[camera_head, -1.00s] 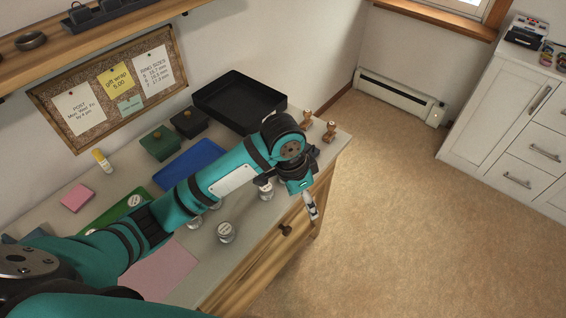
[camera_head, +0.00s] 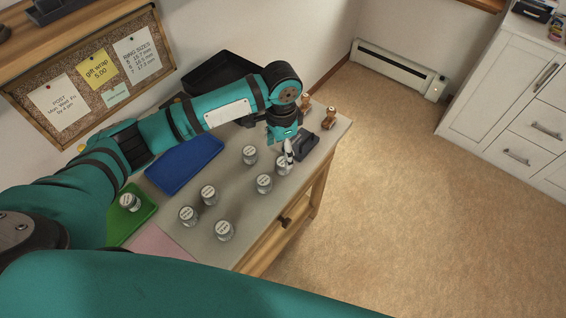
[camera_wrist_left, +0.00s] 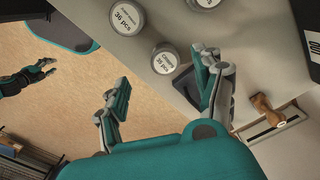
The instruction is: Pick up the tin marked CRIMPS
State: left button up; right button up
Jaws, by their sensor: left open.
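A small round tin with a white label (camera_wrist_left: 165,59) sits on the table beneath my left gripper. Its small print in the left wrist view seems to read CRIMPS, with a piece count below. In the head view this tin (camera_head: 282,169) is partly hidden by a finger. My left gripper (camera_head: 288,150) is open and empty just above it. In the left wrist view the tin shows between the open fingertips (camera_wrist_left: 166,76), apart from them as far as I can tell. My right gripper (camera_wrist_left: 44,67) shows small over the floor in the left wrist view.
Similar tins stand close by, including one to the left (camera_head: 264,183) and one farther back (camera_head: 249,154). Others (camera_head: 225,230) stand nearer. A blue tray (camera_head: 187,163) and a green tray (camera_head: 140,217) lie left.

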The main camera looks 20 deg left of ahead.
aim_at(283, 161)
pick_arm(q)
notch_tip(283, 161, down, 2)
jog(key=shift+f, duration=0.1)
jog(key=f, duration=0.2)
jog(key=w+f+p, duration=0.1)
jog(key=f, duration=0.1)
jog(key=shift+f, duration=0.45)
pick_arm(e)
jog(key=shift+w+a+r, duration=0.55)
jog(key=shift+w+a, duration=0.1)
pick_arm(q)
jog(key=shift+c, duration=0.3)
jog(key=c, duration=1.2)
pick_arm(e)
jog(key=shift+d, duration=0.4)
pick_arm(q)
jog(key=shift+r, duration=0.15)
